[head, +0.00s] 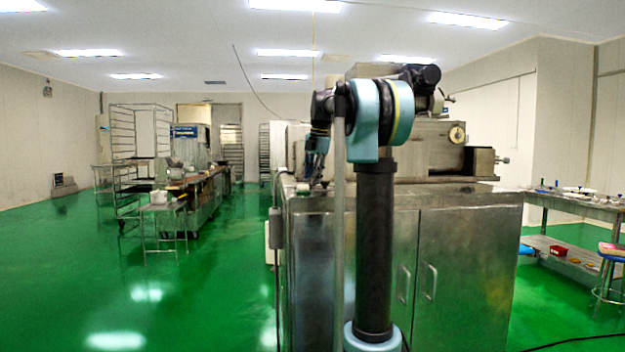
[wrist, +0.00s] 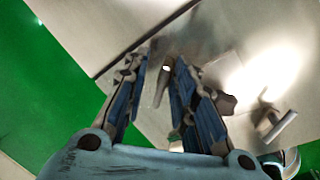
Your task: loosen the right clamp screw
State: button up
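My gripper (wrist: 162,66) is open in the wrist view, its two blue-grey fingers apart. A small metal piece (wrist: 161,88), like a short bar with a bright tip, shows in the gap between the fingers. I see space on both sides of it. A second metal piece with a crossbar handle (wrist: 280,126) stands to the right of the fingers. I cannot tell which of these is the right clamp screw. In the head view my gripper (head: 316,165) points down over the left end of the steel machine. The clamp screws cannot be made out there.
The steel machine (head: 465,250) has a cabinet with two door handles. A dial (head: 457,134) sits on its upper housing. A bench (head: 585,208) with small parts stands at the right. Open green floor (head: 95,280) lies to the left.

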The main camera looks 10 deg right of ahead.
jog(key=shift+s, duration=0.15)
notch_tip(320, 180, up, 12)
jog(key=s+d, duration=0.1)
jog(key=shift+s+d+f, duration=0.15)
jog(key=shift+s+d, duration=0.15)
dwell(0.7)
